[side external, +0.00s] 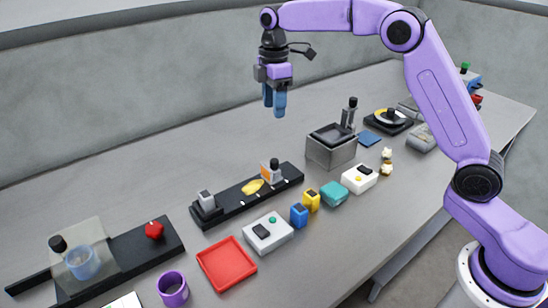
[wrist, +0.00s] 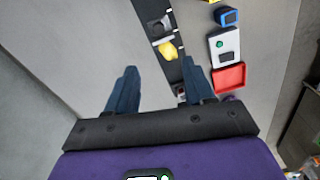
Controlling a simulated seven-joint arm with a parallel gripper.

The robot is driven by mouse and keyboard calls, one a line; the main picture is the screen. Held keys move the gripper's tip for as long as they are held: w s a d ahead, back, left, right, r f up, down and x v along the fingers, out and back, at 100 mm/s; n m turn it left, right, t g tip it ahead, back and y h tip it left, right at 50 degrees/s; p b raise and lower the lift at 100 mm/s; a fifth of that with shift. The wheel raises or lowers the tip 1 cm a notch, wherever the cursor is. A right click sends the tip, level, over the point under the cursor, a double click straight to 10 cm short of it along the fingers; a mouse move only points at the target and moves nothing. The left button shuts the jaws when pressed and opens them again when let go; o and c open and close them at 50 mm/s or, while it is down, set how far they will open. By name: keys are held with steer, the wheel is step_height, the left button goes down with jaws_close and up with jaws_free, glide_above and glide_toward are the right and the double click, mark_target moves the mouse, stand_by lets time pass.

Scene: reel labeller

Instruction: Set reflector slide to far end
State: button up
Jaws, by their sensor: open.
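A black rail (side external: 230,205) lies on the bench in the side view. It carries a grey block (side external: 206,200) at its left end, a yellow curved piece (side external: 252,187) near the middle, and an orange-and-white upright with a black knob (side external: 270,170) towards the right end. I cannot tell for sure which of these is the reflector slide. In the wrist view the rail (wrist: 174,72) runs between and past my fingers, with the yellow piece (wrist: 168,51) on it. My gripper (side external: 274,100) is open and empty, high above the bench behind the rail; its blue fingers also show in the wrist view (wrist: 158,88).
A second black rail (side external: 155,243) with a red knob and a clear plate stands at left. A red tray (side external: 226,264), a white switch box (side external: 267,233), small blue and yellow blocks, and a grey open box (side external: 331,148) stand around the rail. The bench behind it is clear.

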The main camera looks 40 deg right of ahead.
mark_target(274, 161)
step_height(274, 161, down, 17)
steer(key=shift+w+d+f, duration=0.1)
steer(key=shift+f, duration=0.1)
stand_by(0.5)
